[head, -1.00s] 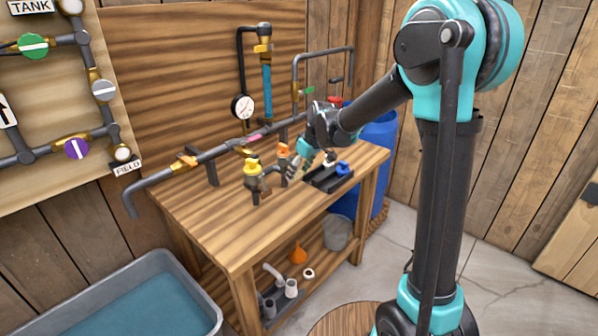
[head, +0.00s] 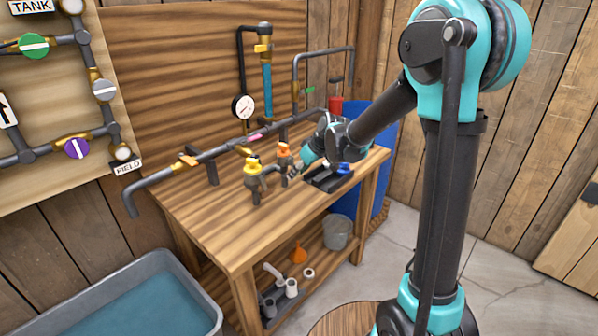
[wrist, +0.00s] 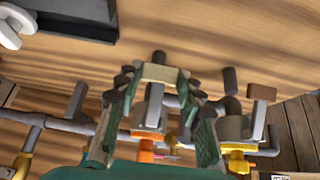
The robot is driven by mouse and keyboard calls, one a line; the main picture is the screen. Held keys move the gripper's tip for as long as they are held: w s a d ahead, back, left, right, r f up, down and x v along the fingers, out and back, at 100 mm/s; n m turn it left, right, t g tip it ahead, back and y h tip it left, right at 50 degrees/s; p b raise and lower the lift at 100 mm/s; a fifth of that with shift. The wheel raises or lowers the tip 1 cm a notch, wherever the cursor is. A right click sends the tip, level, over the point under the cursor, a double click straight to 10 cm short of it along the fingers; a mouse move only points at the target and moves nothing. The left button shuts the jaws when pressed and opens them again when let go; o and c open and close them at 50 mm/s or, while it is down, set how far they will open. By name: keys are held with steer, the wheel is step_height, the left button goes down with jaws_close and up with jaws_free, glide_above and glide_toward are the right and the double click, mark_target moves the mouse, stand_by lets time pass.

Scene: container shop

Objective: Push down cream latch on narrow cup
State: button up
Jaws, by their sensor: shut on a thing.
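The cream latch (wrist: 158,73) is a small pale block at the end of a grey lever arm. In the wrist view it lies between my fingertips, and my gripper (wrist: 157,80) is shut on it. The latch is too small to make out in the head view.
A yellow-topped fitting (head: 253,168) stands beside it; its brown latch (wrist: 262,92) sticks out in the wrist view. A dark tray (head: 328,182) with small parts lies to the right. A long grey pipe (head: 215,152) runs behind. The bench front (head: 222,232) is clear.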

stand_by(0.3)
steer(key=o, duration=1.2)
steer(key=shift+f, duration=0.1)
steer(key=shift+c, duration=0.2)
steer(key=v, duration=1.2)
steer(key=shift+d, duration=0.15)
steer(key=shift+s+f, duration=0.15)
steer(key=shift+f, duration=0.05)
